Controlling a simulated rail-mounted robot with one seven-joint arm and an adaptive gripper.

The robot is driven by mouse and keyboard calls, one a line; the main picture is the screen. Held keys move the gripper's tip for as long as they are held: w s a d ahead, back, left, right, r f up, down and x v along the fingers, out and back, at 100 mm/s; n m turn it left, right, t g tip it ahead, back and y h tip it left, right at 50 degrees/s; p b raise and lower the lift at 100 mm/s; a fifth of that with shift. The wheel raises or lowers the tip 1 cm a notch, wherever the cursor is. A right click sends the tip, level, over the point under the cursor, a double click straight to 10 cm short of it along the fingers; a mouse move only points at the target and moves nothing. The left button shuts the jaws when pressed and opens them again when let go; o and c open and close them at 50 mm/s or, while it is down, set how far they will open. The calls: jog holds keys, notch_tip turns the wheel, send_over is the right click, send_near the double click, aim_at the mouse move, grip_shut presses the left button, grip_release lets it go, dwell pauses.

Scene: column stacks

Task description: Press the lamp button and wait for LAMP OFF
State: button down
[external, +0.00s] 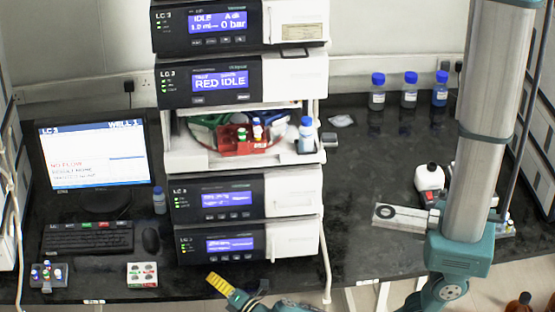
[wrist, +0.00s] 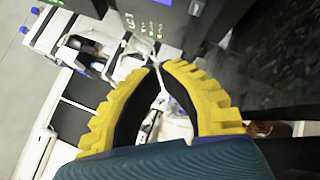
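The stack of LC 3 instruments stands in the middle of the bench in the external view. Two lower modules (external: 220,197) (external: 220,244) have lit blue screens with text too small to read. I cannot tell which key is the lamp button, and no LAMP OFF text is legible. My gripper (wrist: 160,66) has yellow ribbed fingers with tips almost together and nothing held. It also shows at the bottom edge of the external view (external: 222,287), in front of the stack.
A monitor (external: 92,150) shows red NO FLOW text, with a keyboard (external: 87,237) below. A small button box (external: 142,274) and a vial rack (external: 48,276) stand at front left. Blue-capped bottles (external: 409,92) stand at back right. The bench between them and the stack is mostly clear.

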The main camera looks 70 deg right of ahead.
aim_at(202, 255)
jog(key=shift+w+d, duration=0.3)
jog(key=shift+d, duration=0.4)
jog(key=shift+w+d, duration=0.3)
jog(key=shift+d, duration=0.45)
jog(key=shift+w+d, duration=0.3)
jog(key=shift+d, duration=0.4)
jog(key=shift+d, duration=0.1)
jog(key=shift+w+d, duration=0.15)
jog(key=shift+d, duration=0.1)
jog(key=shift+w+d, duration=0.15)
jog(key=shift+d, duration=0.25)
jog(key=shift+a, duration=0.1)
dwell(0.5)
jog(key=shift+s+a, duration=0.35)
jog(key=shift+a, duration=0.3)
